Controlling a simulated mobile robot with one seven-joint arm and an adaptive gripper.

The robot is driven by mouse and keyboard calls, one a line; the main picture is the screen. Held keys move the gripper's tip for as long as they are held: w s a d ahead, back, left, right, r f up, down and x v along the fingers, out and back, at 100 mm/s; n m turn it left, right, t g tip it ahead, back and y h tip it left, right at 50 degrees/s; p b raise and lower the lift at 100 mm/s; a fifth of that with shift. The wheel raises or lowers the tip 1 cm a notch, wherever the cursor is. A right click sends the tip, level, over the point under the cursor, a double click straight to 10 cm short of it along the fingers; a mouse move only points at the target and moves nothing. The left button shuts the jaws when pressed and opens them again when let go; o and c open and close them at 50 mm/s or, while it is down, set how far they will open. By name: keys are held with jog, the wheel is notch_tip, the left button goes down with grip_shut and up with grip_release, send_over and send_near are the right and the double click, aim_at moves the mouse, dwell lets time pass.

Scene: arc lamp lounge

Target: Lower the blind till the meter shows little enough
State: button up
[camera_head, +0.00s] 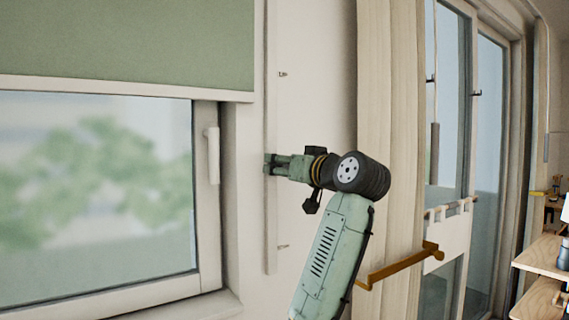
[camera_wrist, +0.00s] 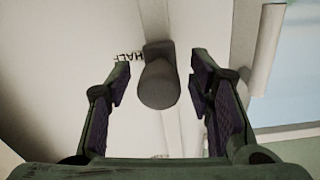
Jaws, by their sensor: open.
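The green blind (camera_head: 130,40) covers the top part of the window at left in the head view, its pale bottom bar (camera_head: 120,88) a little above the glass middle. A pale vertical rail (camera_head: 271,110) runs down the wall beside the window. My gripper (camera_head: 268,164) is at this rail, about mid-height. In the wrist view my gripper (camera_wrist: 160,75) is open, with a rounded grey knob (camera_wrist: 158,84) between its fingers, gaps showing on both sides. The word HALF (camera_wrist: 127,57) appears upside down beside the knob. In the head view my gripper hides the knob. I cannot make out a meter.
A window handle (camera_head: 212,155) is left of the rail. A pale curtain (camera_head: 390,130) and a brown bar (camera_head: 400,265) are right of my arm. Wooden shelves (camera_head: 540,255) stand at far right. The wall around the rail is mostly bare, with small marks (camera_head: 283,74).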

jog(key=shift+c, duration=0.2)
grip_shut()
dwell(0.4)
